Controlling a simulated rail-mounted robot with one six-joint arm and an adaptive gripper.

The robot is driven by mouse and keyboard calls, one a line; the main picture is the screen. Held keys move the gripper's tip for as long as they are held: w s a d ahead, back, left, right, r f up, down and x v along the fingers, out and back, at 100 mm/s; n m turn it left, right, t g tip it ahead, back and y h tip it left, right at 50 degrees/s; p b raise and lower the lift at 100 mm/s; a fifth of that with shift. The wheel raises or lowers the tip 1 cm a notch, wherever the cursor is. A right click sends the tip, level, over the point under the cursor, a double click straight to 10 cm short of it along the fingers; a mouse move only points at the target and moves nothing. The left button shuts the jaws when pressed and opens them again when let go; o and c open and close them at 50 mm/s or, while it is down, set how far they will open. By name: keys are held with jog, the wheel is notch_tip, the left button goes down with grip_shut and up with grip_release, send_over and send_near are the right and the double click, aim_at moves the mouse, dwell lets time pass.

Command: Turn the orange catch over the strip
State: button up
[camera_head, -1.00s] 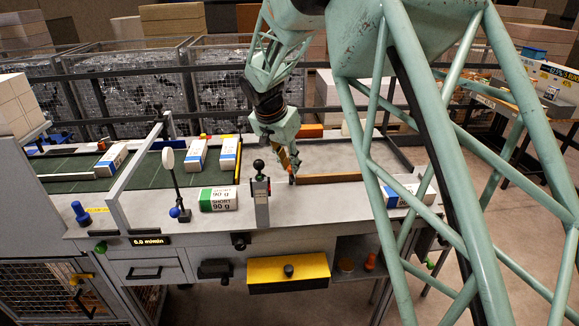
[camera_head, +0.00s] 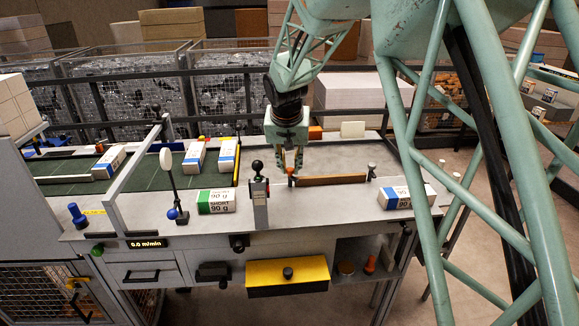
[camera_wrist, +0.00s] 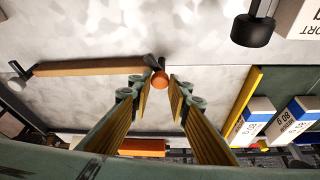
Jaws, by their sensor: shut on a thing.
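The orange catch (camera_wrist: 159,79) shows in the wrist view as a round orange end on a dark pivot, at one end of the strip. My gripper (camera_wrist: 161,81) has its two fingertips on either side of the catch, shut on it. In the head view my gripper (camera_head: 289,171) points down at the strip's left end, and the fingers partly hide the catch. The strip (camera_head: 330,180) is a long brown bar lying on the pale bench top; it also shows in the wrist view (camera_wrist: 95,68). I cannot tell whether the catch lies over the strip.
A dark post (camera_head: 372,171) with a pale top stands at the strip's right end. A black-knobbed lever (camera_head: 260,188) and a green-and-white ream (camera_head: 216,201) are left of my gripper. Another ream (camera_head: 408,196) lies to the right. An orange block (camera_head: 316,132) is behind.

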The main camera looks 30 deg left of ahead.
jog(key=shift+w+d+n+g+y, duration=0.15)
jog(key=shift+n+g+y, duration=0.25)
jog(key=shift+n, duration=1)
jog(key=shift+n+y, duration=0.5)
jog(key=shift+n, duration=0.7)
jog(key=shift+w+d+f+n+g+y+b, duration=0.15)
jog(key=shift+n+g+b, duration=0.25)
jog(key=shift+n+b, duration=0.55)
jog(key=shift+a+r+n+g+y+b, duration=0.15)
jog(key=shift+n+g+b, duration=0.25)
jog(key=shift+n+b, duration=0.55)
jog(key=shift+w+d+n+g+b, duration=0.15)
jog(key=shift+n+g+b, duration=0.15)
jog(key=shift+n+b, duration=0.85)
jog(key=shift+n, duration=0.05)
jog(key=o, duration=0.8)
jog(key=shift+o, duration=0.2)
jog(key=shift+r, duration=0.15)
